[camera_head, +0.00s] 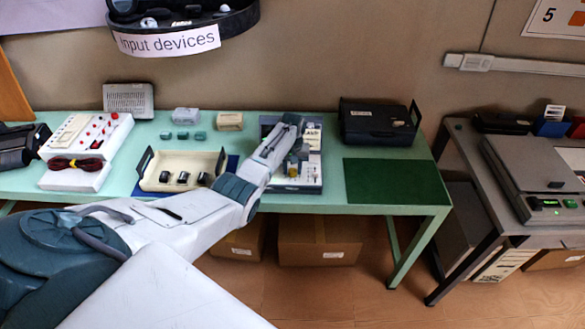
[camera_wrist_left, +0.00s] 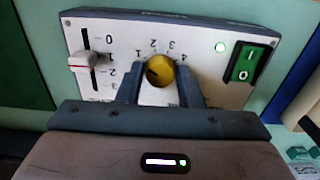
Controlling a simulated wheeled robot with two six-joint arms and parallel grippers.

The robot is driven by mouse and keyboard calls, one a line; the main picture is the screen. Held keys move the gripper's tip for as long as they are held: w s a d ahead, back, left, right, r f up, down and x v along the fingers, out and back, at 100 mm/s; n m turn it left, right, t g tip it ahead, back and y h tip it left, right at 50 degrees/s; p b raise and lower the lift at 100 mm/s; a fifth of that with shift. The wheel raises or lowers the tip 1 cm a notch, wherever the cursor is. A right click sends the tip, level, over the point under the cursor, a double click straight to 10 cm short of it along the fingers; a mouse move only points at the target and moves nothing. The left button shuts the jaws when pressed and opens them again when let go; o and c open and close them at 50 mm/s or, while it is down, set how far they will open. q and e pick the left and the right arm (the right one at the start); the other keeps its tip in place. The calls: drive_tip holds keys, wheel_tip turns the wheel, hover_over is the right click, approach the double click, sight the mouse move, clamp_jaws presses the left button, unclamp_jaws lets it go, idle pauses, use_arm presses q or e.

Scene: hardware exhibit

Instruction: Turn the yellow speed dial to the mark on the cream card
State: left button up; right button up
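The yellow speed dial (camera_wrist_left: 160,70) sits on a light control panel in the left wrist view, with printed digits around it and a dark pointer mark toward its lower left. My left gripper (camera_wrist_left: 160,76) has one finger on each side of the dial; it looks open, with narrow gaps beside the dial. In the head view, my left gripper (camera_head: 293,166) is over the control panel (camera_head: 308,184) on the green table, and my arm hides part of it. I cannot make out the cream card for sure in either view. My right gripper is not in view.
The panel also has a slider (camera_wrist_left: 85,62) at left and a green rocker switch (camera_wrist_left: 243,63) at right. A cream tray (camera_head: 152,184) stands left of the panel, a black case (camera_head: 375,122) and a dark green mat (camera_head: 395,182) right of it.

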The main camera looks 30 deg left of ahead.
use_arm(q)
drive_tip(key=c, duration=0.5)
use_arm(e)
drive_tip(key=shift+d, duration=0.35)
use_arm(q)
drive_tip(key=shift+m, duration=0.3)
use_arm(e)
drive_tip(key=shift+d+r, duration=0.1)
use_arm(q)
drive_tip(key=m, duration=0.3)
drive_tip(key=shift+m, duration=0.3)
drive_tip(key=m, duration=0.4)
drive_tip(key=shift+m+p, duration=0.3)
drive_tip(key=shift+p, duration=0.1)
drive_tip(key=m, duration=0.4)
drive_tip(key=shift+m, duration=1.3)
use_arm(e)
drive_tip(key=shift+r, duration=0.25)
use_arm(q)
drive_tip(key=shift+m, duration=0.3)
